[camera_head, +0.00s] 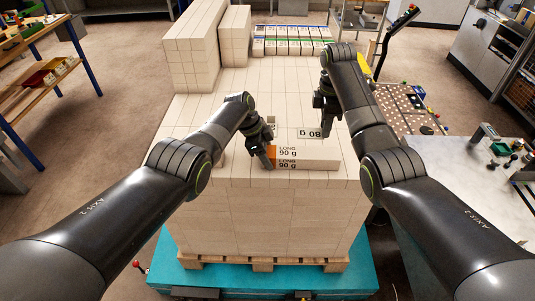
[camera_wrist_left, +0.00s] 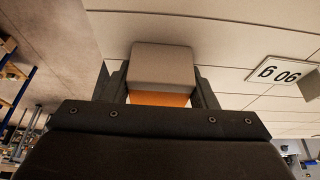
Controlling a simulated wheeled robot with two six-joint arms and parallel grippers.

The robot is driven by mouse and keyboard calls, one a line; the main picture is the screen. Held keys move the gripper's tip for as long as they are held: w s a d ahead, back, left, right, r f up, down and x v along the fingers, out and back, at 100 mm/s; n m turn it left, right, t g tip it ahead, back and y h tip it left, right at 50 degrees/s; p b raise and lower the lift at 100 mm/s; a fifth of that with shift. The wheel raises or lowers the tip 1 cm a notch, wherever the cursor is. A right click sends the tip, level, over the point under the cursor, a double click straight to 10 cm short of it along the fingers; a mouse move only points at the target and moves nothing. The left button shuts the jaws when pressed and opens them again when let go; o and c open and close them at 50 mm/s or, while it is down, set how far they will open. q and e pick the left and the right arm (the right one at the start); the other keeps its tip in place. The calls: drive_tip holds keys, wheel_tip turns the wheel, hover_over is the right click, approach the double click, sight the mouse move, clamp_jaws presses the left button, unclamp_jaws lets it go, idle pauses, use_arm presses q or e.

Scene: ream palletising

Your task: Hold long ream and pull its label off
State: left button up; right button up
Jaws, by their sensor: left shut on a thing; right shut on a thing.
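The long ream (camera_head: 318,159) is a pale block lying at the near edge of the stack top, with "LONG 90 g" print and an orange patch at its left end. My left gripper (camera_head: 266,158) is shut on that left end; in the left wrist view the pale end of the ream (camera_wrist_left: 163,66) sits between the fingers, orange below it. A small white label (camera_head: 309,133) with upside-down dark print is behind the ream; it also shows in the left wrist view (camera_wrist_left: 285,73). My right gripper (camera_head: 327,129) is shut at the label's right edge; its fingertip contact is too small to see.
The pale stack (camera_head: 255,215) stands on a wooden pallet (camera_head: 265,262) above a teal base (camera_head: 160,275). Taller pale blocks (camera_head: 195,50) rise at the back left, with a row of coloured-edged reams (camera_head: 292,47) behind. A grey worktable (camera_head: 465,180) is at right.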

use_arm(q)
drive_tip(key=o, duration=1.2)
drive_tip(key=shift+c, duration=0.2)
drive_tip(key=v, duration=1.1)
drive_tip(key=shift+a+r, duration=0.25)
drive_tip(key=shift+r, duration=0.1)
